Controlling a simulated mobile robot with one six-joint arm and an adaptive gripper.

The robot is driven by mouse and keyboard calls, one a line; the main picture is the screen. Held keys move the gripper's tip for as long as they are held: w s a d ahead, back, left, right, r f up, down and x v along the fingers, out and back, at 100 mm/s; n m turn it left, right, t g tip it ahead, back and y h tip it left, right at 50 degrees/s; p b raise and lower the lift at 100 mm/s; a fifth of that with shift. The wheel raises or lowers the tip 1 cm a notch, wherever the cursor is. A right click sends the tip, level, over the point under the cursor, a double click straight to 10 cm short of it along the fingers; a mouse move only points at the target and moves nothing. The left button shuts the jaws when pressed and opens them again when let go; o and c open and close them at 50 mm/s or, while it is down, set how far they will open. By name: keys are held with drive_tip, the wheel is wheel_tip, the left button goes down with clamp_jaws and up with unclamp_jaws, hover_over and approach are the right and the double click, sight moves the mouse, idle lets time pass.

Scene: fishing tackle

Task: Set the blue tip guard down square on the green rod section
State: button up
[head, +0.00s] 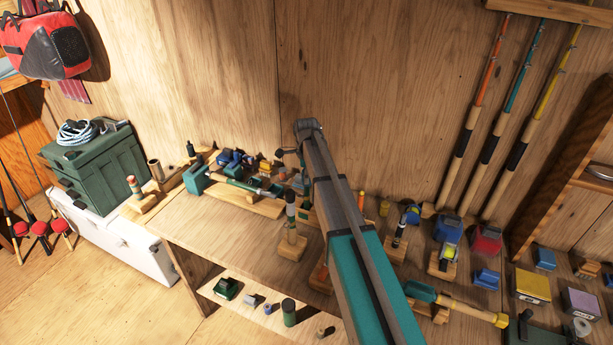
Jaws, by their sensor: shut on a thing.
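An upright rod section with dark green and pale bands (291,212), which looks like the green one, stands in a wooden block (290,248) just left of my arm. No blue cap shows on its top. My arm runs from the bottom edge up to a grey joint near the back wall and covers the middle of the bench. My gripper is hidden behind the arm, and so is anything in it. I cannot make out the blue tip guard in this view.
Other upright pieces stand in wooden blocks at the left (135,188) and right of my arm (400,232). A wooden rack with a teal-handled tool (235,183) lies behind. Reels and boxes crowd the right. Bare bench (215,222) lies left of the green section.

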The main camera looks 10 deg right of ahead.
drive_tip(key=shift+f, duration=0.2)
drive_tip(key=o, duration=0.9)
drive_tip(key=shift+r, duration=0.15)
wheel_tip(320, 180, up, 11)
drive_tip(key=p, duration=1.1)
drive_tip(key=shift+r, duration=0.15)
drive_tip(key=shift+r+n, duration=0.1)
drive_tip(key=shift+n, duration=0.2)
idle(0.4)
